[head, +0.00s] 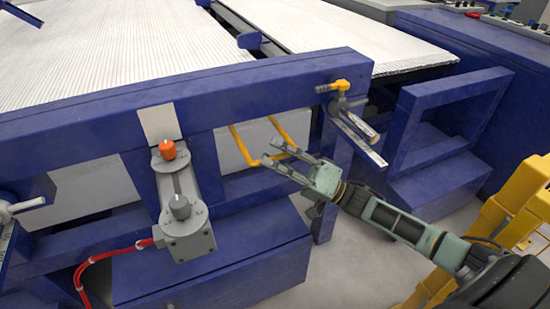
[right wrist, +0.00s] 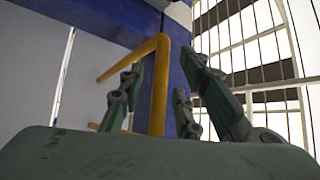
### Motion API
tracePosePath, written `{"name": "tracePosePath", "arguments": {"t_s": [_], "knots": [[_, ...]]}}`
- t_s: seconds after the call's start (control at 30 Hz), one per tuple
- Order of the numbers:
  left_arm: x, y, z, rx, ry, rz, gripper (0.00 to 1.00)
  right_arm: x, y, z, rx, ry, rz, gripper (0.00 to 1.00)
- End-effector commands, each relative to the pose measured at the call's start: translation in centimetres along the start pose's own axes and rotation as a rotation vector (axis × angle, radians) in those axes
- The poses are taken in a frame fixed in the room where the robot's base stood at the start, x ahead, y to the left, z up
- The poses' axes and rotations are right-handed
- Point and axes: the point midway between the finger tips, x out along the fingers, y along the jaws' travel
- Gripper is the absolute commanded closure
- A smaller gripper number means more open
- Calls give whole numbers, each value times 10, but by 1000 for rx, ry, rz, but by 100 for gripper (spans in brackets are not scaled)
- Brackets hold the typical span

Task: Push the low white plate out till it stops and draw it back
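The low white plate (head: 233,150) stands upright under the blue front beam, partly hidden by the beam and a grey bracket. A yellow U-shaped handle (head: 247,148) sticks out from it. The handle's outer bar also shows in the right wrist view (right wrist: 158,90), with a pale flat surface behind it. My right gripper (head: 277,155) is at the outer end of the handle, with its fingers apart on either side of the bar. In the right wrist view a gap shows between the bar and the right-hand fingers (right wrist: 210,85). My left gripper is not in view.
A grey bracket (head: 185,215) with an orange knob (head: 167,149) and red hose stands left of the handle. A yellow-ended lever (head: 340,86) and metal bars (head: 358,135) sit just above right. Blue frames (head: 430,120) flank the clear floor. A yellow structure (head: 505,215) stands right.

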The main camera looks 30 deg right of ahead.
Motion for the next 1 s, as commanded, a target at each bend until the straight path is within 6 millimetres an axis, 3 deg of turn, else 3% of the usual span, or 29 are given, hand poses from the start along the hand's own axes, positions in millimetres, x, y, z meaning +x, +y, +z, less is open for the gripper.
{"name": "tracePosePath", "arguments": {"t_s": [0.17,0.63,0.8,1.0], "knots": [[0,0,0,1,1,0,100,-12,1,0,1,0,4,69],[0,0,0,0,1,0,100,-103,1,0,1,0,4,69],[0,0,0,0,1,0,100,-118,0,0,-1,0,2,69],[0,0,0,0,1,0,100,-120,0,0,-1,0,0,69]]}}
